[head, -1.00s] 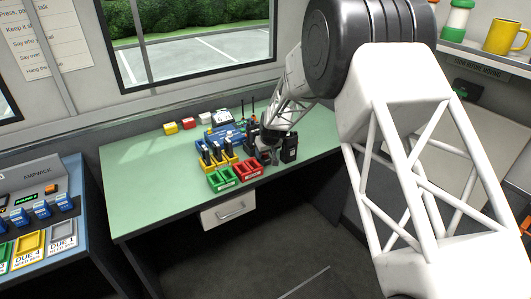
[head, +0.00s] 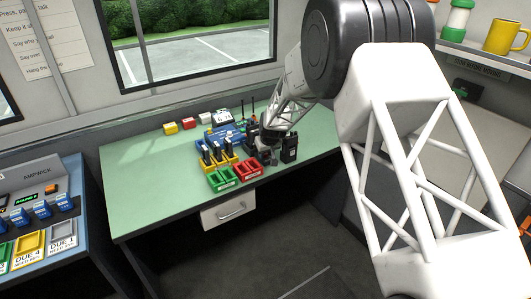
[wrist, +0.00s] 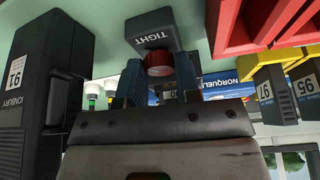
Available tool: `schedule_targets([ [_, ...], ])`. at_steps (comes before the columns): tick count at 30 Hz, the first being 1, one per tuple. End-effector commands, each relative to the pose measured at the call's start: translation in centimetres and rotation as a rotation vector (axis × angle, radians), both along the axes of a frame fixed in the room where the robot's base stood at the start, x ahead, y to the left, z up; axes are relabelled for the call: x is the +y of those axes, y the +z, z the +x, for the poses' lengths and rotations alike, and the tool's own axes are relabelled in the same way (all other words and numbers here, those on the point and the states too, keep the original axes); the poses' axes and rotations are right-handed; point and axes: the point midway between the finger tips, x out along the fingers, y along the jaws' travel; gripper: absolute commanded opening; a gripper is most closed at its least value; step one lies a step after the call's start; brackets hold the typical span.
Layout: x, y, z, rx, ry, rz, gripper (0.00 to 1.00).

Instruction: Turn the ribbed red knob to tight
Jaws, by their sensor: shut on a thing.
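The ribbed red knob (wrist: 158,64) shows in the wrist view, below a dark block marked TIGHT (wrist: 152,30). My gripper (wrist: 160,78) has one blue-grey finger on each side of the knob and is shut on it. The knob's pointer or mark cannot be made out, so its setting is unclear. In the head view my gripper (head: 268,152) is at the right part of the green table, among dark devices, and the knob is hidden there.
A black radio (head: 289,149) stands close beside my gripper, marked 91 in the wrist view (wrist: 45,80). Red (head: 247,170) and green (head: 223,179) trays and yellow holders (head: 218,161) stand to the left. The left of the green table (head: 150,180) is clear.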

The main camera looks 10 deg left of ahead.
Motion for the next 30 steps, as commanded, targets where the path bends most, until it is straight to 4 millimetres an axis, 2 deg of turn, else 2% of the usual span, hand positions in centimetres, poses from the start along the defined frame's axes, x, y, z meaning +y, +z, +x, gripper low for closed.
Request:
schedule_targets([
  [11,0.08,-0.02,-0.08,-0.001,-0.123,-0.001,0.07],
  [30,0.32,-0.04,-0.16,-0.001,-0.465,-0.001,0.07],
])
